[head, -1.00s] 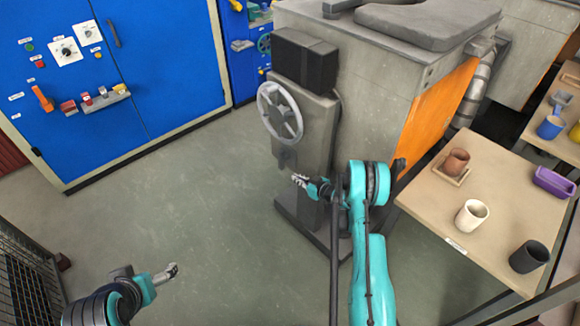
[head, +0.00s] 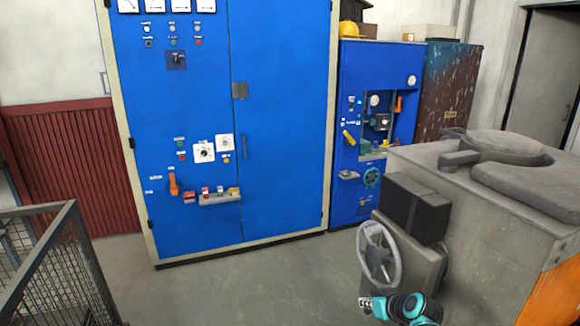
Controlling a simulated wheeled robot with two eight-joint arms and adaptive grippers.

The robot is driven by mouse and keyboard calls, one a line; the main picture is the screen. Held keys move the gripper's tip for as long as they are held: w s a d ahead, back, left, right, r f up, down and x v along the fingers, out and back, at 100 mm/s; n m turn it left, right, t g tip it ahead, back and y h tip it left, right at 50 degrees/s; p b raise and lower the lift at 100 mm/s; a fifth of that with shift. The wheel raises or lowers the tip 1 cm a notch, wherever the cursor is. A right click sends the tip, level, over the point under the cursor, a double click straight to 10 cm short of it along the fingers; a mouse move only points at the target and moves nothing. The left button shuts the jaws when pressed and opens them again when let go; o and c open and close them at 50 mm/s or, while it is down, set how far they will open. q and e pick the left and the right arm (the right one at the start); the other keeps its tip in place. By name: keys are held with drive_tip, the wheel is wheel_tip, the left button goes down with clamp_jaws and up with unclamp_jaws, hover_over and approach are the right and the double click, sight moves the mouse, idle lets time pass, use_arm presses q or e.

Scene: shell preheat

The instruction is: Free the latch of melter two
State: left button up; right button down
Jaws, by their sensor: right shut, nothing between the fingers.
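A grey melter (head: 480,240) with an orange side panel stands at the right in the head view. No number is readable on it. A grey handwheel (head: 378,256) is on its front housing, beside a black box (head: 414,208). My right gripper (head: 365,303) is shut and empty, just below the handwheel at the bottom edge. I cannot tell whether it touches the housing. No latch can be made out clearly; the part below the wheel is partly behind the gripper and cut off by the frame. My left gripper is out of view.
A blue cabinet (head: 285,120) with an orange lever (head: 173,185) and knobs stands at the back left. A smaller blue panel unit (head: 350,190) stands beside it. A wire cage (head: 65,270) is at the left. The grey floor (head: 250,285) between them is clear.

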drive_tip(key=s+a+r+m+g+h, duration=0.1)
drive_tip(key=s+a+r, duration=0.15)
drive_tip(key=s, duration=0.45)
drive_tip(key=s+a+r, duration=0.2)
drive_tip(key=s+r, duration=0.2)
drive_tip(key=s, duration=0.2)
drive_tip(key=s+f+m+h, duration=0.1)
drive_tip(key=s+h, duration=0.1)
drive_tip(key=s, duration=1.3)
drive_tip(key=shift+s+f+g, duration=0.15)
drive_tip(key=shift+f+g, duration=0.05)
drive_tip(key=shift+g, duration=0.2)
